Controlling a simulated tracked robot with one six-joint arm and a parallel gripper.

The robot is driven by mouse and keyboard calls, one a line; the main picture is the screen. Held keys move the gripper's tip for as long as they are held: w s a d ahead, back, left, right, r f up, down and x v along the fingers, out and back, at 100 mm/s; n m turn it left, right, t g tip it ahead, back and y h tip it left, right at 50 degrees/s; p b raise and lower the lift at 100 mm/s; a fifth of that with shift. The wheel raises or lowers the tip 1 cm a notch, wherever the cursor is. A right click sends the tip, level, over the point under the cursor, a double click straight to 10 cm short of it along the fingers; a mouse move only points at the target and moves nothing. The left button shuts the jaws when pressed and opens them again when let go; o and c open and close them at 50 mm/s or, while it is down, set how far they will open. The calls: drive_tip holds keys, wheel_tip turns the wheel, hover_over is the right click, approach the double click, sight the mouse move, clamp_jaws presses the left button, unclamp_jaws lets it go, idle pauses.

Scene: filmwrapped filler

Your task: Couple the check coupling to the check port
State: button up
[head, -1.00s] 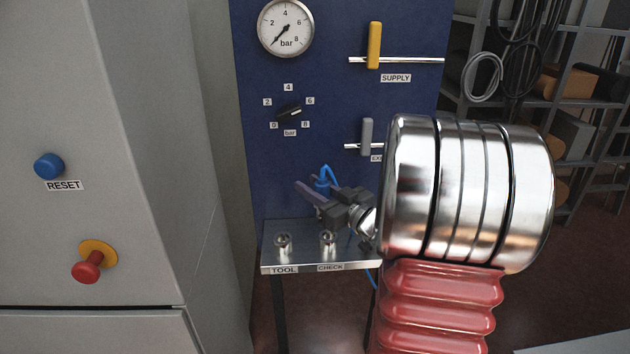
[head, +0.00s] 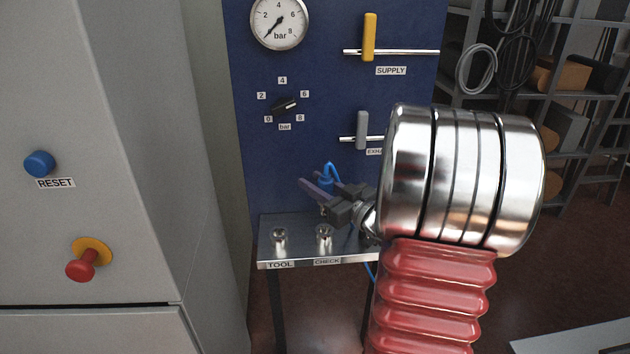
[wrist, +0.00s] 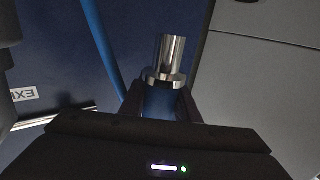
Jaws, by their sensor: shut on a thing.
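My gripper (head: 319,196) is shut on the check coupling, above the small metal shelf (head: 295,258) and in front of the blue panel. In the wrist view the coupling (wrist: 170,60) shows a bright metal cylinder with a collar, and its blue body (wrist: 158,102) sits between the two dark fingers. In the head view the coupling's blue end and hose (head: 327,174) rise behind the fingers. The check port (head: 324,236) is a short metal fitting on the shelf above the CHECK label, below the gripper and apart from it. The coupling's lower end is hidden in the head view.
The tool port (head: 279,238) stands left of the check port. The panel (head: 330,100) carries a gauge (head: 279,22), a pressure knob (head: 285,105), a yellow supply handle (head: 369,38) and a grey handle (head: 362,130). A grey cabinet (head: 110,120) stands at left, shelving at right.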

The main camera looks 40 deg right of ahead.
drive_tip(key=shift+f, duration=4.2)
drive_tip(key=shift+s+f, duration=0.1)
drive_tip(key=shift+f, duration=0.35)
drive_tip(key=o, duration=1.2)
drive_tip(key=s, duration=1.3)
drive_tip(key=shift+s+d, duration=0.2)
drive_tip(key=shift+s, duration=0.15)
